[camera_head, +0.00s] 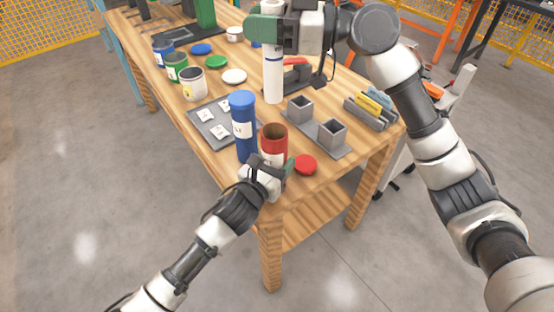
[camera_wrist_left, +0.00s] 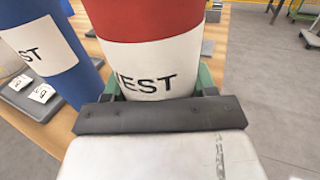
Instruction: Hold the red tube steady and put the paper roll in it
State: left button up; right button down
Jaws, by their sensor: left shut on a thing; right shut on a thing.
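The red tube (camera_head: 274,137) stands upright near the table's front corner, its dark open top facing up. My left gripper (camera_head: 273,172) is shut on its lower part; the left wrist view shows the red tube (camera_wrist_left: 150,25) and its white label close up between the fingers. The white paper roll (camera_head: 273,80) hangs upright from my right gripper (camera_head: 275,42), which is shut on its upper end. The roll is apart from the red tube and looks farther back, above the table. A red lid (camera_head: 305,165) lies right of the tube.
A closed blue tube (camera_head: 243,128) stands just left of the red tube. A grey tray (camera_head: 205,125) with small packets lies behind it. Grey square holders (camera_head: 332,134) stand to the right. Paint cans (camera_head: 192,84) and lids line the left edge.

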notch_tip(320, 180, down, 12)
jog(key=shift+r, duration=0.15)
dwell(1.2)
jog(key=c, duration=0.7)
grip_release()
jog(key=d, duration=0.4)
jog(key=s+d, duration=0.1)
jog(key=d, duration=0.3)
jog(key=s+d, duration=0.1)
jog(key=d, duration=0.3)
pick_arm(q)
jog(key=o, duration=1)
